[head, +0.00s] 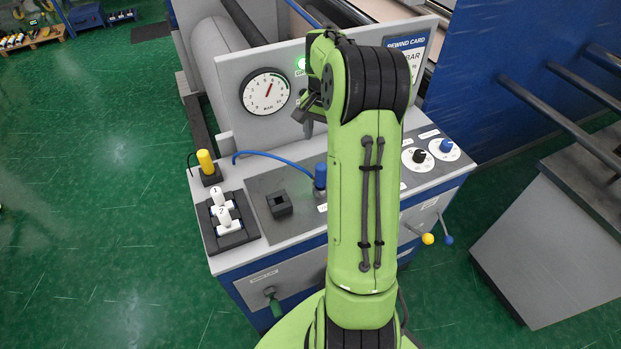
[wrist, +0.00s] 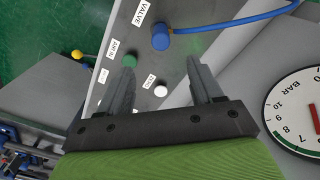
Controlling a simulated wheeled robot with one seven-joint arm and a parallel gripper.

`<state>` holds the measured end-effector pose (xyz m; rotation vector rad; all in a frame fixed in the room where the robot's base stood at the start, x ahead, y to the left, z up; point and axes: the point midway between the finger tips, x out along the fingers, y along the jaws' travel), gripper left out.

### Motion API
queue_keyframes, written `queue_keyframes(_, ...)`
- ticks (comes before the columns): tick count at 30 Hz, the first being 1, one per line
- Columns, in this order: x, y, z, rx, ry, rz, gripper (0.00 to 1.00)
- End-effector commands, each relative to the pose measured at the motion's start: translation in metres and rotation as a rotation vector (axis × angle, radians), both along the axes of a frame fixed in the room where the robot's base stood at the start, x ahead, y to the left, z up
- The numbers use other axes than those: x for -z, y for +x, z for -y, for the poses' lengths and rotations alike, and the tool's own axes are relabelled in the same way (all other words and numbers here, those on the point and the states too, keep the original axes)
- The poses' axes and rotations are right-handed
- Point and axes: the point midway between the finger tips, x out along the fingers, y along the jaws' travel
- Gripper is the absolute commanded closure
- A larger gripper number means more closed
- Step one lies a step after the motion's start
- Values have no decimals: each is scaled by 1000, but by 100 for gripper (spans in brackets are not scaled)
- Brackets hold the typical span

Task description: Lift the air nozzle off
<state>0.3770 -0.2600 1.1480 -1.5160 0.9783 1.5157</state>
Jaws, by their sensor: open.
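The air nozzle appears to be the blue cylinder (head: 320,178) with a blue hose, standing upright on the grey console panel beside my arm. In the wrist view the blue cylinder (wrist: 160,38) stands beyond the fingertips, by a label reading VALVE. The blue hose (head: 262,155) curves from it to the left. My gripper (head: 308,103) is in front of the gauge panel, above and apart from the nozzle. In the wrist view my gripper (wrist: 158,78) is open, with nothing between its fingers. My arm hides part of the panel right of the nozzle.
A black square socket block (head: 280,203) is left of the nozzle. A pressure gauge (head: 265,91) is on the upright panel.

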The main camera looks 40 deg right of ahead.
Motion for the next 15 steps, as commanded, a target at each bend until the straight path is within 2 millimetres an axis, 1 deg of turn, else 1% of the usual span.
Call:
queue_keyframes(9,76,-1,-2,-5,4,-4,35)
queue_keyframes(12,94,0,-2,-6,3,-3,35)
queue_keyframes(15,103,0,-2,-6,1,-2,35)
